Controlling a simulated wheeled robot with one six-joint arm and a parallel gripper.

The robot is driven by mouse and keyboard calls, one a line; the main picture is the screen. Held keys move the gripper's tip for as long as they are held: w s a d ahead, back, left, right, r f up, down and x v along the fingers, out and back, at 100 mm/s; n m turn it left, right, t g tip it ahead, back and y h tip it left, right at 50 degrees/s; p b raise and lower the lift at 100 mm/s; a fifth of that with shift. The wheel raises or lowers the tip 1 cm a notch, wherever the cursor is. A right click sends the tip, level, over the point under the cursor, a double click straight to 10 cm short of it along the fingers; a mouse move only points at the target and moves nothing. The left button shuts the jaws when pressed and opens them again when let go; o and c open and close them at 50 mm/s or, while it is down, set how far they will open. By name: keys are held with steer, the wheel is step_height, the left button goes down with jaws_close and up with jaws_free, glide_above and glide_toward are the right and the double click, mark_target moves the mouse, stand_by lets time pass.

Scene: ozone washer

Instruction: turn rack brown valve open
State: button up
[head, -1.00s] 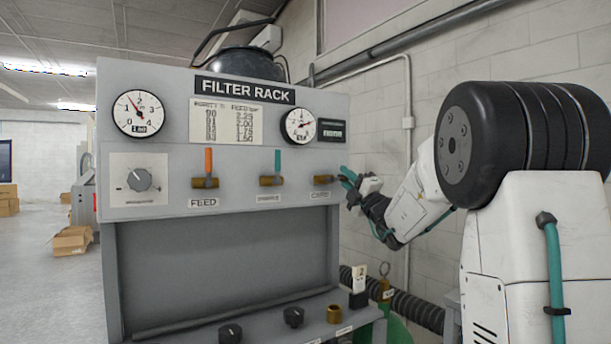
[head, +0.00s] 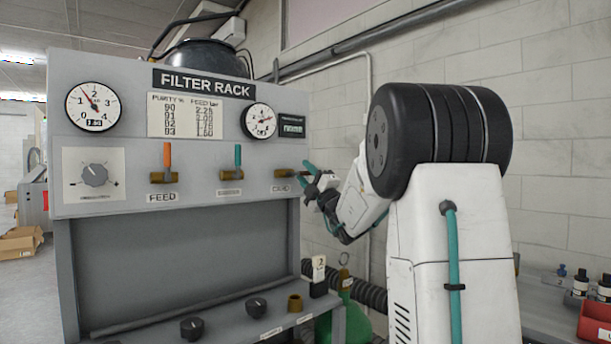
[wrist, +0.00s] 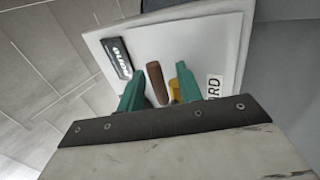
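The brown valve's brass body (head: 284,173) is the rightmost of three valves on the filter rack panel (head: 75,245). In the wrist view its brown handle (wrist: 157,83) lies between my two green fingers, with a gap showing on each side. A yellow brass part shows beside the right finger. My gripper (head: 311,178) is at the right edge of the panel, close to this valve, and it also shows in the wrist view (wrist: 160,90). It is open.
An orange-handled valve (head: 167,158) and a teal-handled valve (head: 238,160) stand to the left, handles up. Two gauges, a grey dial (head: 95,174) and a lower shelf with black knobs (head: 256,307) are on the rack. A bench with bottles (head: 581,283) is at the right.

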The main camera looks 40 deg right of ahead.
steer(key=v, duration=0.7)
steer(key=shift+s+f, duration=0.15)
steer(key=shift+s, duration=0.25)
stand_by(0.3)
